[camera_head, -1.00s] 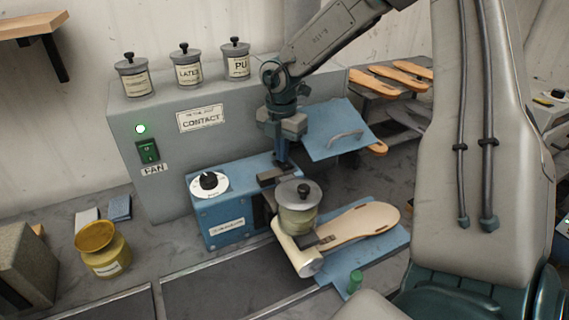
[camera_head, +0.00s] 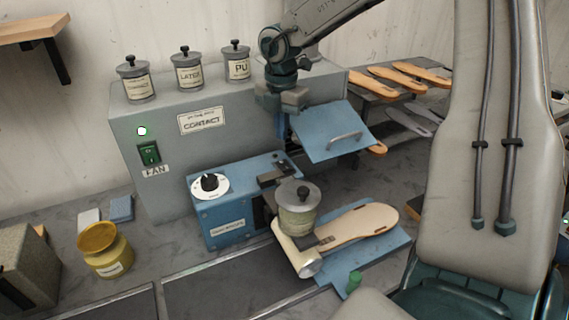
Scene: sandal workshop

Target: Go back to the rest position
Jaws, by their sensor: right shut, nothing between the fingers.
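My right gripper (camera_head: 281,124) hangs pointing down at the upper middle, in front of the grey cabinet (camera_head: 215,150) marked CONTACT and beside the blue hinged panel (camera_head: 330,130). Its jaws are shut and hold nothing. It is above the blue machine (camera_head: 225,215) with the white dial, and apart from it. The lidded glue pot (camera_head: 297,222) sits over the pale roller (camera_head: 300,256) at the machine's right end. A tan sole (camera_head: 355,225) lies right of the roller on a blue plate (camera_head: 385,252). My left gripper is not in view.
Several lidded jars, one marked PU (camera_head: 237,66), stand on the cabinet. A yellow pot (camera_head: 104,255) and a grey block (camera_head: 20,268) are at left. Several soles lie on a rack (camera_head: 365,90) behind.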

